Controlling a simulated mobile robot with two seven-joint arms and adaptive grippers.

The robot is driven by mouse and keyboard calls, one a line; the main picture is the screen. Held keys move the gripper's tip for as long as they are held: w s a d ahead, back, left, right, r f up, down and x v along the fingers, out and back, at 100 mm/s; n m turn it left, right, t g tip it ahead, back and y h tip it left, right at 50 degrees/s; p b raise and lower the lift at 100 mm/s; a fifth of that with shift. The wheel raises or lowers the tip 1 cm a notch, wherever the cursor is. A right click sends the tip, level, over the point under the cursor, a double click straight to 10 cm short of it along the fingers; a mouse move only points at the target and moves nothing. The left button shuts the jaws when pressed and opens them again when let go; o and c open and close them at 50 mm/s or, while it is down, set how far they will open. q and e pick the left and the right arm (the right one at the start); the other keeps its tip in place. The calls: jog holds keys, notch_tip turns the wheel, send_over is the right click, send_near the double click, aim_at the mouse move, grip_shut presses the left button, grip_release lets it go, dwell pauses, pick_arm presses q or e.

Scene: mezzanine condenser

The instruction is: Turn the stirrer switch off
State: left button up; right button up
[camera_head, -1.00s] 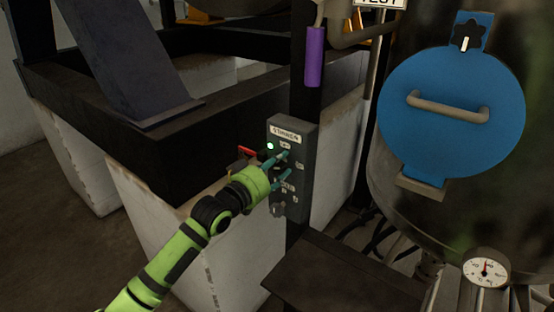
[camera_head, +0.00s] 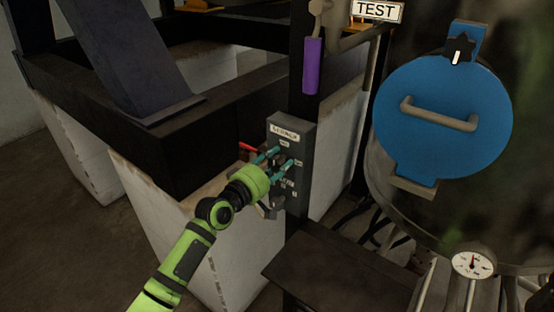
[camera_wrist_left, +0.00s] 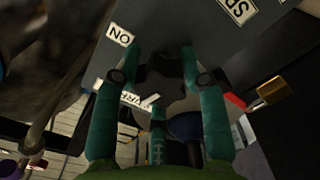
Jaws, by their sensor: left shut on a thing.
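The grey stirrer control box (camera_head: 305,170) is fixed to a dark post in the head view, with a white label at its top. My left gripper (camera_head: 282,155) reaches it from the left, its teal fingers against the upper front of the box. In the left wrist view, my left gripper (camera_wrist_left: 160,62) is shut on a dark lobed switch knob (camera_wrist_left: 163,82) between its fingers. An "ON" label (camera_wrist_left: 120,34) lies left of the knob. The knob is mostly hidden by the fingers in the head view. No lit lamp shows on the box. My right gripper is not in view.
A red-handled part (camera_head: 246,147) sits just left of the box. A purple sleeve (camera_head: 313,66) hangs above it. A vessel with a blue round cover (camera_head: 445,130) and a dial gauge (camera_head: 474,263) stand right. A dark flat plate (camera_head: 340,268) lies below the box.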

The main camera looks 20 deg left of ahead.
pick_arm(q)
jog(key=shift+w+a+r+n+p, duration=0.15)
jog(key=shift+r+n, duration=0.1)
jog(key=shift+n, duration=0.3)
jog(key=shift+s+a+r+n+p, duration=0.15)
jog(key=shift+r+n, duration=0.1)
jog(key=shift+n, duration=0.3)
jog(key=shift+w, duration=0.1)
jog(key=o, duration=1.1)
jog(key=shift+o, duration=0.3)
jog(key=shift+f, duration=0.35)
jog(key=v, duration=1.2)
